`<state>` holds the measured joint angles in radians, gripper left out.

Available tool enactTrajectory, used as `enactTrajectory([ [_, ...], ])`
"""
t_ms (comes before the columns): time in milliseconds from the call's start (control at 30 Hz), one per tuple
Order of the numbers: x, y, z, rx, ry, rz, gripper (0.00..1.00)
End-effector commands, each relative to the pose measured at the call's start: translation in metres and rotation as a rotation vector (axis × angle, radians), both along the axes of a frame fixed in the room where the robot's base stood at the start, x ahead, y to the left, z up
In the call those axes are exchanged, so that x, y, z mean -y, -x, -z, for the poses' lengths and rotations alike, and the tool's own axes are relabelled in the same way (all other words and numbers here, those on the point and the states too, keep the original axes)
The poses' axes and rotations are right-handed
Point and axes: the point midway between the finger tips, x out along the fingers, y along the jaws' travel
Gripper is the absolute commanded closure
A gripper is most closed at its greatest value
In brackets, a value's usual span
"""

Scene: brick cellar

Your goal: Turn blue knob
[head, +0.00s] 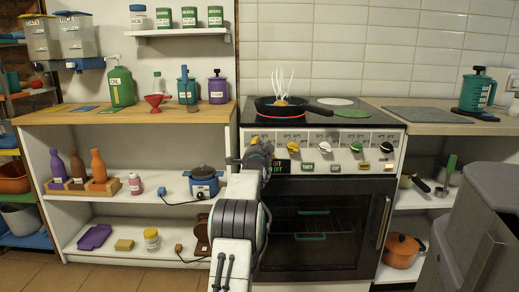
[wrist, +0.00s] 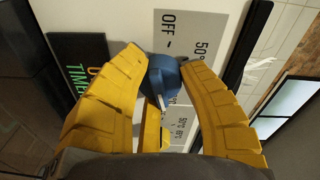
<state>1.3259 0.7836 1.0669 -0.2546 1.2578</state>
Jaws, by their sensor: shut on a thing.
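The blue knob (wrist: 164,80) sits on the light control panel of the stove (head: 325,215), beside printed "OFF" and "50°C" marks. A white pointer line shows on its lower side in the wrist view. My gripper (wrist: 168,72) has its two yellow fingers closed around the knob, one on each side. In the head view my gripper (head: 262,149) is at the left end of the stove's knob row, where my arm and fingers hide most of the blue knob.
Other knobs stand to the right: white (head: 324,147), green (head: 356,146) and a dark one (head: 386,147). A black pan (head: 290,110) sits on a red-glowing burner above. A lit timer display (wrist: 82,62) is close beside my fingers.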

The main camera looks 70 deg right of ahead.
Motion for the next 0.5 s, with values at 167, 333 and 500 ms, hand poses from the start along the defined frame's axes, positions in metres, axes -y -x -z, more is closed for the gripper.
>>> enactTrajectory([
  [167,0.0005,0.0029,-0.0052,0.003,0.010,0.004,0.54],
  [333,0.0003,0.0020,-0.0034,0.001,0.007,0.003,0.39],
  [500,0.0002,0.0013,-0.0021,-0.001,0.005,0.002,0.36],
])
